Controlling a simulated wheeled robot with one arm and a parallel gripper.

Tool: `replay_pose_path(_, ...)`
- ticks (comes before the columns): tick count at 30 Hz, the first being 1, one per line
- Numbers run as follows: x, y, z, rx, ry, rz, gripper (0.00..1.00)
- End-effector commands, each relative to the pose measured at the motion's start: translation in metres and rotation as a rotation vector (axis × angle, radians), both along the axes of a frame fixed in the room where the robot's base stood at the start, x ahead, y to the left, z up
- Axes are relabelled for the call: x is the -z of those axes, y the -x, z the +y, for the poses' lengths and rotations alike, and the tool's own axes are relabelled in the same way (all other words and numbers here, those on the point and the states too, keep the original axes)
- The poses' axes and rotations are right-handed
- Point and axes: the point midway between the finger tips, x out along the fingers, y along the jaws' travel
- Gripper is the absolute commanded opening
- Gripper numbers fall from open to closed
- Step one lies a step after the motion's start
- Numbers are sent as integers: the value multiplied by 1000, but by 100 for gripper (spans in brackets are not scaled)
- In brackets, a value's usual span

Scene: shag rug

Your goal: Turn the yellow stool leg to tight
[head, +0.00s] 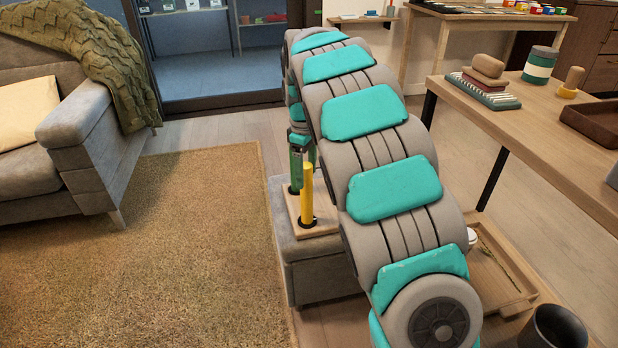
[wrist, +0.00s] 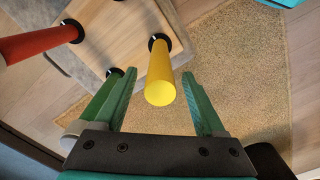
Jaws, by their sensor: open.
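The yellow stool leg (head: 307,196) stands upright in a black collar on the upturned wooden stool seat (head: 322,240). In the wrist view the yellow leg (wrist: 160,75) points toward the camera, with its round end nearest. My gripper (wrist: 159,76) is open, with one green finger on each side of the leg and a visible gap at each side. A red leg (wrist: 38,44) stands at the left of the wrist view. A green leg (wrist: 100,103) is partly hidden by my left finger. My arm hides part of the seat in the head view.
The seat rests on a grey ottoman (head: 307,266) beside a shag rug (head: 160,235). A grey sofa (head: 85,150) stands at left. A wooden table (head: 545,125) with several items is at right, with a tray (head: 490,285) and dark bin (head: 553,328) below.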

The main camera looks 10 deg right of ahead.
Motion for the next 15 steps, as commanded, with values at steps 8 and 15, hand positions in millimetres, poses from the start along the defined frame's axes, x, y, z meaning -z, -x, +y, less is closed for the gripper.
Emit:
replay_pose_path(8,25,1,0,1,-1,1,72)
replay_pose_path(15,25,0,0,1,-1,-1,66)
